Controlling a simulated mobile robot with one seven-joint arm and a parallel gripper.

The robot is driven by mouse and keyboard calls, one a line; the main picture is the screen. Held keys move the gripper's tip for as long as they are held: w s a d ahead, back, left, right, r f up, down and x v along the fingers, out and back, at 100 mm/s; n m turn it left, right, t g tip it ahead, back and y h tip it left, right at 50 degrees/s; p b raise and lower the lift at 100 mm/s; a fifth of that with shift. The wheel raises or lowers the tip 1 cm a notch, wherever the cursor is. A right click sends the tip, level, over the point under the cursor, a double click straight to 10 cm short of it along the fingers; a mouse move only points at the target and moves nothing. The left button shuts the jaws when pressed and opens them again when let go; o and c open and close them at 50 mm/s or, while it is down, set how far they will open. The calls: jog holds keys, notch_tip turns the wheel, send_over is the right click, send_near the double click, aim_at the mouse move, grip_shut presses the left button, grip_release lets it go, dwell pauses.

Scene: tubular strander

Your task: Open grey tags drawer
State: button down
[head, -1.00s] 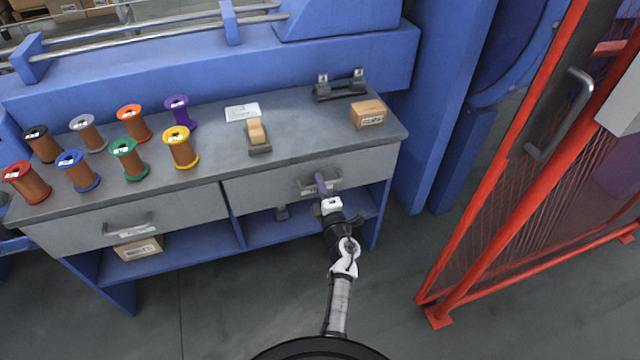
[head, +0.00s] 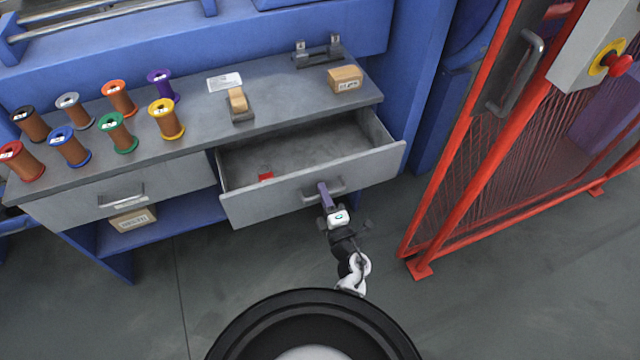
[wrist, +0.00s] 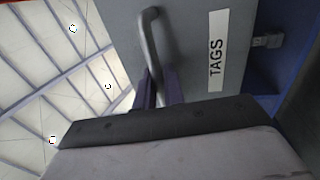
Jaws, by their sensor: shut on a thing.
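The grey tags drawer (head: 290,195) is the right one under the grey worktop, and it stands well out from the bench. A small red item (head: 265,176) lies inside near its left front. In the wrist view the drawer front (wrist: 190,60) carries a white label (wrist: 217,52) reading TAGS. Its bar handle (head: 335,186) also shows in the wrist view (wrist: 149,38). My gripper (head: 323,190) has purple fingers and is shut on this handle; in the wrist view its fingers (wrist: 158,90) are around the handle's near end.
The left drawer (head: 122,196) is shut, with a cardboard box (head: 132,219) on the shelf below. Several wire spools (head: 118,98) and a small box (head: 345,79) stand on the worktop (head: 275,100). A red mesh gate (head: 480,160) stands at the right. The floor left of my base is clear.

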jog(key=shift+s+d, duration=0.1)
jog(key=shift+s, duration=0.2)
jog(key=c, duration=1.6)
grip_release()
